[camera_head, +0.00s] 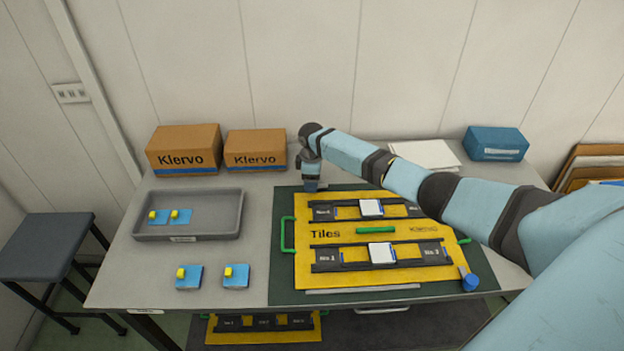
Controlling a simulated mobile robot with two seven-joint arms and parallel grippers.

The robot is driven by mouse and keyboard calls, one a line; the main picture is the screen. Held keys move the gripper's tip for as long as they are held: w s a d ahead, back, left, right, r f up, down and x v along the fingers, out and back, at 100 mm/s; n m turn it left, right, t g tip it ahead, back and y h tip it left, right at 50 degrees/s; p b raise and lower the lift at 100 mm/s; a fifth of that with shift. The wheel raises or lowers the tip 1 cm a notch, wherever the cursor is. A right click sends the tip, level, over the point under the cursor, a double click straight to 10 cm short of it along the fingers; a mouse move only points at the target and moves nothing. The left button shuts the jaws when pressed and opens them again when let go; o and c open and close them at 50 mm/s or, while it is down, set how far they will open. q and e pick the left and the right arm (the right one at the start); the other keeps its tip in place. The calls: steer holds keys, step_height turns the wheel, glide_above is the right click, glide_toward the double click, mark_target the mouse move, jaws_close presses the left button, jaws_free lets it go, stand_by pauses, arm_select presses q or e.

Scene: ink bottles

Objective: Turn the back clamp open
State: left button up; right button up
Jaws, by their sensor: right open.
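A yellow board marked Tiles (318,260) lies on a dark green mat (281,286) on the table. My right arm reaches across from the right, and my right gripper (311,183) points down at the board's back left corner. A small blue part, seemingly the back clamp (312,187), shows right under the gripper and is mostly hidden by it. I cannot tell whether the fingers touch it or how it is turned. A blue front clamp (469,282) sits at the board's front right corner. My left gripper is out of view.
The board carries two black rails with white tiles (381,252) and green handles (287,235). A grey tray (190,236) and blue cards with yellow blocks (236,281) are to the left. Klervo boxes (184,150) and a blue box (496,143) stand at the back.

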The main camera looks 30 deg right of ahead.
step_height(320, 180, up, 14)
steer(key=shift+b, duration=0.3)
steer(key=shift+f, duration=0.15)
stand_by(0.4)
